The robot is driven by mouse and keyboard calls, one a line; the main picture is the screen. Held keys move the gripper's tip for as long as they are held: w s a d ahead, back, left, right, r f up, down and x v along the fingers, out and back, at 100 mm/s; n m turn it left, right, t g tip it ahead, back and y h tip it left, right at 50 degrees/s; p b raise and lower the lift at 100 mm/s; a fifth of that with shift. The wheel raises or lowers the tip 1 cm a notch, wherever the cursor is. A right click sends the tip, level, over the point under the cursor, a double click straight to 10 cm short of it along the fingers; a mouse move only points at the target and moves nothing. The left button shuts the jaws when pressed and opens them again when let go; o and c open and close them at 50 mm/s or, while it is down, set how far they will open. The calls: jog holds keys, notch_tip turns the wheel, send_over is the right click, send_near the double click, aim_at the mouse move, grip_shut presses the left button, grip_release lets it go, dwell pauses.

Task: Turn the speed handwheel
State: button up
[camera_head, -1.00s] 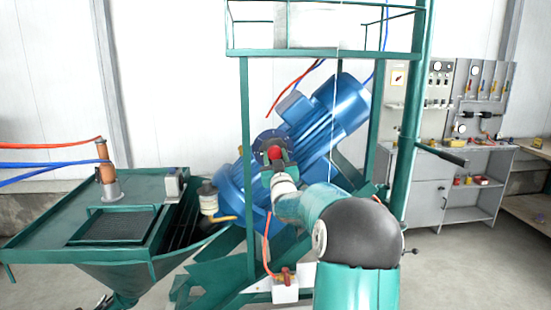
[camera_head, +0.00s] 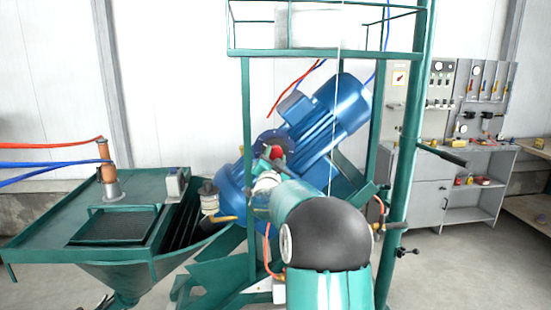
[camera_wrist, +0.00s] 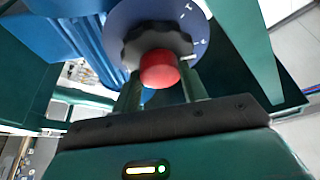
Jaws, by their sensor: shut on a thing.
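The speed handwheel (camera_wrist: 152,42) is a black lobed knob with a red centre cap (camera_wrist: 159,70), in front of a dark blue round dial with white marks (camera_wrist: 201,28). My gripper (camera_wrist: 160,88) is shut on the handwheel, its two fingers reaching up to the knob on either side of the red cap. In the head view the red cap (camera_head: 277,152) shows just beyond my gripper, beside the blue motor (camera_head: 328,115). My arm hides most of the knob and the fingers there.
A green frame post (camera_head: 403,165) stands right of my arm, with a railing (camera_head: 325,52) above. A green hopper (camera_head: 125,255) is at the left. A grey panel cabinet (camera_head: 428,200) stands at the back right, with open floor before it.

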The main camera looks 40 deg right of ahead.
jog(key=m+g, duration=0.1)
jog(key=m, duration=0.2)
jog(key=m+g, duration=0.2)
jog(key=m, duration=0.1)
jog(key=shift+a+r+m, duration=0.1)
jog(key=shift+r+m, duration=0.05)
jog(key=shift+m, duration=0.25)
jog(key=m+g, duration=0.1)
jog(key=m, duration=0.3)
jog(key=shift+r+m+y, duration=0.1)
jog(key=shift+m+y, duration=0.3)
jog(key=shift+g, duration=0.3)
jog(key=o, duration=1)
jog(key=shift+w, duration=0.1)
jog(key=shift+c, duration=0.2)
jog(key=shift+a, duration=0.1)
jog(key=v, duration=1.3)
jog(key=shift+s+a, duration=0.25)
jog(key=shift+s, duration=0.05)
